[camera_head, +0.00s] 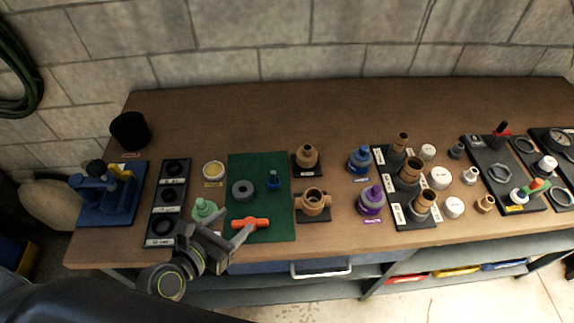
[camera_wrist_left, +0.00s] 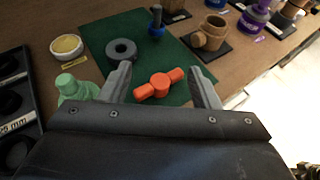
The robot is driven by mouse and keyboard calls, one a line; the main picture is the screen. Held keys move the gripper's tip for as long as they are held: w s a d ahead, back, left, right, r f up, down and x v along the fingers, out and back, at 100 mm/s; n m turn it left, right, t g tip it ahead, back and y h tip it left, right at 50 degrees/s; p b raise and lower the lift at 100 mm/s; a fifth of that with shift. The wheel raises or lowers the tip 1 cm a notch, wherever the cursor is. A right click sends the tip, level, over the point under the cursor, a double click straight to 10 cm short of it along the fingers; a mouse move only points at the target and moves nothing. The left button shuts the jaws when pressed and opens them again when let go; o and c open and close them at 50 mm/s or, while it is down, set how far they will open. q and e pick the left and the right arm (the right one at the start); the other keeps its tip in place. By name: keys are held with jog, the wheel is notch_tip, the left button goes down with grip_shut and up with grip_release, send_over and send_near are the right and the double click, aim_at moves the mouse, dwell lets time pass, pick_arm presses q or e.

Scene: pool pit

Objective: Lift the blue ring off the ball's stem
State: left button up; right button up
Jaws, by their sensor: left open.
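The blue ring (camera_head: 272,184) sits low around a dark upright stem on the green mat (camera_head: 262,162). It also shows near the top of the left wrist view (camera_wrist_left: 155,31), with the stem (camera_wrist_left: 156,14) standing up out of it. The ball under the stem cannot be made out. My left gripper (camera_head: 228,229) is open and empty over the mat's front left part, apart from the ring and nearer the table's front edge. In the left wrist view an orange T-handle (camera_wrist_left: 159,85) lies between and beyond its fingers. My right gripper is in neither view.
A grey ring (camera_head: 243,190) lies on the mat left of the blue ring. A green bottle-like part (camera_head: 203,209) stands beside my left gripper. Brass fittings (camera_head: 312,202) stand right of the mat. The mat's back part is clear.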

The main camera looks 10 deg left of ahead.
aim_at(272, 182)
pick_arm(q)
jog(key=shift+w+d, duration=0.3)
jog(key=shift+w, duration=0.5)
jog(key=p+x, duration=0.1)
jog(key=x, duration=0.3)
jog(key=shift+s, duration=0.1)
jog(key=x, duration=0.3)
jog(key=shift+w+f, duration=0.15)
jog(key=shift+w, duration=0.1)
jog(key=shift+x, duration=1.1)
jog(key=shift+w+f, duration=0.15)
jog(key=shift+w, duration=0.15)
jog(key=w, duration=0.1)
jog(key=w+p, duration=0.1)
jog(key=w, duration=0.1)
jog(key=shift+w+d+f, duration=0.35)
jog(key=shift+f, duration=0.05)
jog(key=shift+w+d+f, duration=0.2)
jog(key=shift+w+f, duration=0.15)
jog(key=shift+w, duration=0.25)
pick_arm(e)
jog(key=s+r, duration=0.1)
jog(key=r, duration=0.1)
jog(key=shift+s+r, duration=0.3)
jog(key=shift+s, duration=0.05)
